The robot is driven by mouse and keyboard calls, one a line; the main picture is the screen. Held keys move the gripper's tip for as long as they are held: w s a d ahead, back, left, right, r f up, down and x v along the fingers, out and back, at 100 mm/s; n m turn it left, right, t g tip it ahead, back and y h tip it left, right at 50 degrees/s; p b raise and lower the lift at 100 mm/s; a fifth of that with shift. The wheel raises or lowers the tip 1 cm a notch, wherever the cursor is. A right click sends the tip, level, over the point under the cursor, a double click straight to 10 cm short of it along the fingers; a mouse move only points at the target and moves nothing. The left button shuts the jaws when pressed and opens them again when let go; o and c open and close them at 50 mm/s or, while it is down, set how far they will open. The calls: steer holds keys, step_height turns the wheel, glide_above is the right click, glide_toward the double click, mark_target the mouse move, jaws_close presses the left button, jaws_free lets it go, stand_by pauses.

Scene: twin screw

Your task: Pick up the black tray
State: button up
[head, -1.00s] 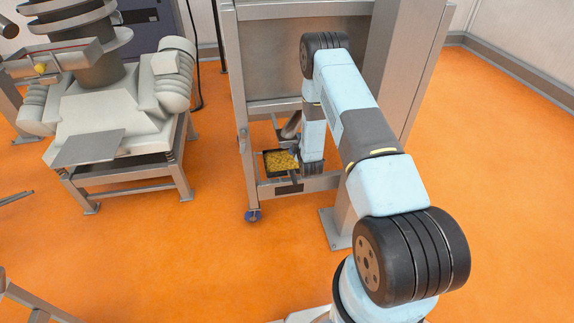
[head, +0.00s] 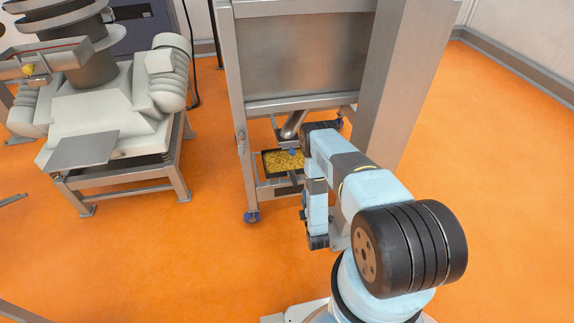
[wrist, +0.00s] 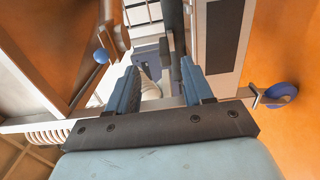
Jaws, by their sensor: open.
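The black tray (head: 265,165) holds yellow pieces and sits low inside the steel frame in the head view. In the wrist view my gripper (wrist: 160,78) has its two blue fingers apart, with nothing clasped. A narrow dark bar stands ahead between the fingers; I cannot tell whether it is part of the tray. In the head view my arm folds down just right of the tray, and my gripper's fingers are hard to make out there.
The steel frame (head: 297,52) has a low crossbar in front of the tray and a blue caster (head: 251,217) at its front corner. A thick grey post (head: 400,90) stands at right. A grey machine (head: 105,115) stands at left. Orange floor is clear between them.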

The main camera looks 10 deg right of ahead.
mark_target(295, 179)
steer(key=w, duration=0.4)
steer(key=w+a, duration=0.1)
steer(key=w, duration=0.7)
steer(key=shift+a+f, duration=0.35)
steer(key=shift+w, duration=0.8)
jaws_close()
